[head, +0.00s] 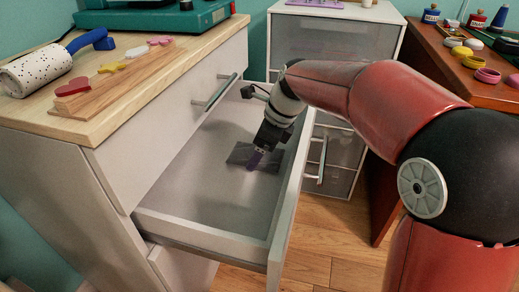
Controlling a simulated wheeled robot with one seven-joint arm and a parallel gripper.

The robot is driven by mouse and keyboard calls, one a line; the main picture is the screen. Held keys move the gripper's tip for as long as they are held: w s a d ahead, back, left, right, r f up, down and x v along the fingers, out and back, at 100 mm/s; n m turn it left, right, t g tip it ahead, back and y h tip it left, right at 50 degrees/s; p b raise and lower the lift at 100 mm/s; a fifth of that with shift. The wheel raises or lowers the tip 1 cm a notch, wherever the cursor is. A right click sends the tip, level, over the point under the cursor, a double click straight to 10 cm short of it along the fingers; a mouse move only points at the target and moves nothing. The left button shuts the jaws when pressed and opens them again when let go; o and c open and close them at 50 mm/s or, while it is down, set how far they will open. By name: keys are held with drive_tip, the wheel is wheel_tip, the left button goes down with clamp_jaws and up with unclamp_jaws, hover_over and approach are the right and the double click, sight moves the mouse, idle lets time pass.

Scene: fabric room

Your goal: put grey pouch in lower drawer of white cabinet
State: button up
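The white cabinet (112,172) stands at the left, with a closed upper drawer (170,108). The drawer below it (205,243) is pulled open. A flat dark grey piece, which looks like the grey pouch (238,153), lies at or just above the floor of the open drawer, toward its far end. The gripper covers part of the pouch. I cannot tell whether the fingers are apart, or whether the pouch is held.
On the cabinet top are a speckled roller with blue handle (38,72), a wooden strip with coloured shapes (112,84) and a green machine (155,12). A second drawer unit (335,40) stands behind. A brown desk (440,65) with spools and small pots stands right.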

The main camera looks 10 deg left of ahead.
drive_tip(key=shift+f, duration=0.15)
drive_tip(key=o, duration=1)
drive_tip(key=p+v, duration=0.3)
drive_tip(key=v, duration=0.9)
drive_tip(key=shift+r, duration=0.25)
